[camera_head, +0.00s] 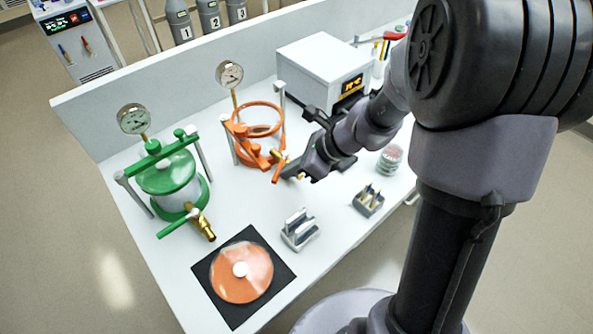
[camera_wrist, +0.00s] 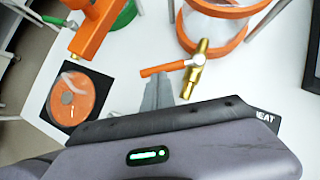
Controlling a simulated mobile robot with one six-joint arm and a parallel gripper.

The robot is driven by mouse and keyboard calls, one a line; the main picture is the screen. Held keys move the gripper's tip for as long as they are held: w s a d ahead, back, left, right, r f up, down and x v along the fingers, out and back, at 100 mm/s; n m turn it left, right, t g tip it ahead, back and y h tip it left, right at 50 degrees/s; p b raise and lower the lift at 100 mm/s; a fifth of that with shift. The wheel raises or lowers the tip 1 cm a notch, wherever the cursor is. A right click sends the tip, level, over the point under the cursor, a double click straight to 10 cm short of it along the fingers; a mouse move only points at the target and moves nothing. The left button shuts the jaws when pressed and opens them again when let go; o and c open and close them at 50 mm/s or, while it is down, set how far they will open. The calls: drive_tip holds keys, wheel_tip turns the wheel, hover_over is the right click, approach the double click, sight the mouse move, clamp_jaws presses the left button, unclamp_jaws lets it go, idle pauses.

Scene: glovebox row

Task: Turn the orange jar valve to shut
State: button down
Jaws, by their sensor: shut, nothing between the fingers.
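The orange jar (camera_head: 258,125) stands lidless in its frame on the bench. Its brass valve (camera_wrist: 197,72) sticks out low on the near side, with an orange lever handle (camera_wrist: 165,68). In the wrist view the handle lies roughly crosswise to the brass body. The handle also shows in the head view (camera_head: 277,174). My gripper (camera_head: 291,173) is beside the handle, its fingers shut and empty. The fingers show in the wrist view (camera_wrist: 160,88) just in front of the handle. I cannot tell whether they touch it.
A green jar (camera_head: 168,180) with its own valve stands left. An orange lid (camera_head: 226,284) lies on a black mat (camera_head: 283,273). A slotted grey holder (camera_head: 299,232), a small rack (camera_head: 368,201) and a white heater box (camera_head: 318,62) are nearby. Pressure gauges stand behind the jars.

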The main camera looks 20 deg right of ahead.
drive_tip(key=shift+a+f, duration=0.1)
drive_tip(key=shift+a, duration=0.4)
drive_tip(key=shift+w+a, duration=0.35)
drive_tip(key=shift+a, duration=0.3)
drive_tip(key=shift+w+a, duration=0.3)
drive_tip(key=shift+a, duration=0.3)
